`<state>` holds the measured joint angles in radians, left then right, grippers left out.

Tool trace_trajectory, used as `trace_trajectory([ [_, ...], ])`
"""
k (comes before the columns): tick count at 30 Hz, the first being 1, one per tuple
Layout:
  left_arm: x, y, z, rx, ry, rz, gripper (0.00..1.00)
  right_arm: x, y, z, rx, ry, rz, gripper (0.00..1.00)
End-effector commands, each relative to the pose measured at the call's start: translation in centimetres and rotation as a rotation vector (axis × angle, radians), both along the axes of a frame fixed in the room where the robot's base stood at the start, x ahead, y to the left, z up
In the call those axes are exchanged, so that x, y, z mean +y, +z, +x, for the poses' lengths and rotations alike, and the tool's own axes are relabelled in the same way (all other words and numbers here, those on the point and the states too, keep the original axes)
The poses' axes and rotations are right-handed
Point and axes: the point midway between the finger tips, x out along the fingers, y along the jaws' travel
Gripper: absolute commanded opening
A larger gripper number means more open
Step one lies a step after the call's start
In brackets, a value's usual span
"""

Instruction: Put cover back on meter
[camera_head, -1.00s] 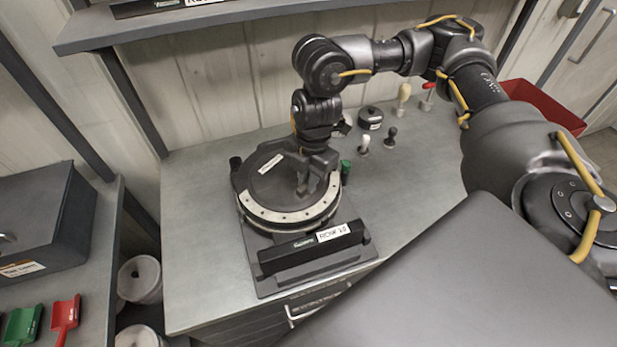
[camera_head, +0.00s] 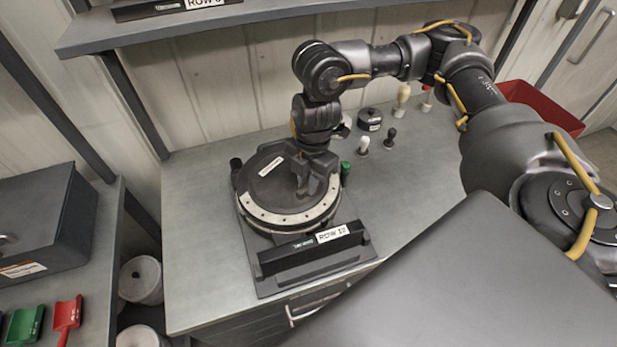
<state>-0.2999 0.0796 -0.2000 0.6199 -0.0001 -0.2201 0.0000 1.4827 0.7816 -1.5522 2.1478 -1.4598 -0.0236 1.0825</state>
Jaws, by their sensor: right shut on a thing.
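The seed meter (camera_head: 268,228) is a round dark housing with a pale ring, on a dark base with a "ROW 17" label (camera_head: 333,233) at its front. The round dark cover (camera_head: 262,190) with a white label strip lies over the meter's top, inside the pale ring. Whether it is fully seated I cannot tell. My right gripper (camera_head: 303,188) points down at the right part of the cover and is shut on it. The exact grip point is partly hidden by the fingers. My left gripper is not in view.
Right of the meter stand a green-topped knob (camera_head: 345,168), small white-topped and black-topped pieces (camera_head: 362,145), and a dark round pot (camera_head: 370,119). A red bin (camera_head: 540,106) is at the back right. A shelf (camera_head: 230,20) overhangs behind.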

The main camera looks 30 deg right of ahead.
Motion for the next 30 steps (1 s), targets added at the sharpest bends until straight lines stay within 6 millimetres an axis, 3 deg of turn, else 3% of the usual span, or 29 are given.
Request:
trace_trajectory([
  [8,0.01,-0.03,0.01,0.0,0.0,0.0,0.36,0.01,-0.01,0.01,-0.001,0.0,0.0,0.0],
  [9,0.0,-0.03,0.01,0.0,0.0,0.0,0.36,0.0,-0.01,0.01,-0.001,0.0,0.0,0.21],
  [14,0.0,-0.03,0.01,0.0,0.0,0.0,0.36,-0.01,-0.01,-0.01,0.0,0.0,0.0,0.41],
  [30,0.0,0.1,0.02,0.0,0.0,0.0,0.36,-0.02,0.09,-0.03,0.001,0.0,0.0,0.38],
])
